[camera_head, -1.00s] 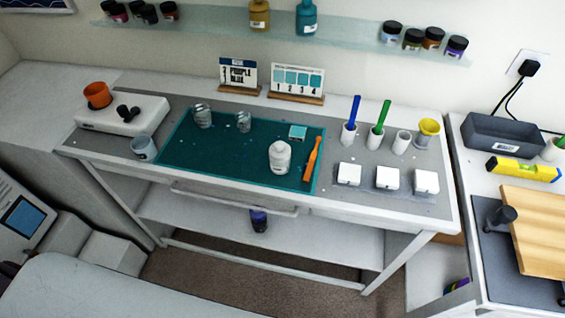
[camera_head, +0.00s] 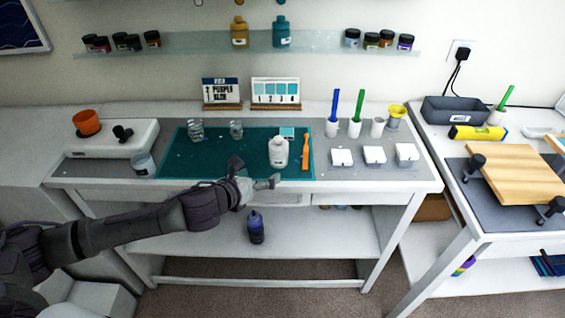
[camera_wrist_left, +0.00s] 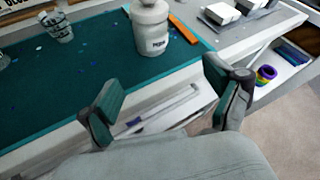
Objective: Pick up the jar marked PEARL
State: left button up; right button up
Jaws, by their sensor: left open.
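No jar has a PEARL label that I can read. Small dark-lidded jars stand on the wall shelf, in a left group (camera_head: 127,42) and a right group (camera_head: 379,40); their labels are too small to read. A white bottle (camera_head: 278,152) stands upright on the green mat (camera_head: 225,168); its label is blurred in the left wrist view (camera_wrist_left: 151,28). My left gripper (camera_head: 254,174) is open and empty at the bench's front edge, in front of the white bottle and apart from it. Its two fingers also show in the left wrist view (camera_wrist_left: 163,78). My right gripper is out of view.
On the bench are clear cups (camera_head: 196,130), an orange stick (camera_head: 306,152), white blocks (camera_head: 374,155) and upright holders with blue and green sticks. A dark bottle (camera_head: 256,228) stands on the lower shelf (camera_head: 200,235). A side table with a wooden board (camera_head: 515,173) is at right.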

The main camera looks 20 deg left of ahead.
aim_at(273, 158)
pick_arm(q)
jog(key=w+m, duration=0.1)
jog(key=w, duration=0.1)
jog(key=w+m, duration=0.1)
jog(key=w, duration=0.1)
jog(key=w+f+m, duration=0.1)
jog(key=w, duration=0.2)
jog(key=shift+w+d+m+p, duration=0.1)
jog(key=shift+d+m+p, duration=0.15)
jog(key=shift+m+p, duration=0.1)
jog(key=shift+x, duration=2.7)
jog(key=shift+a+f, duration=0.1)
jog(key=shift+a, duration=0.05)
jog(key=c, duration=1.4)
jog(key=shift+c, duration=0.6)
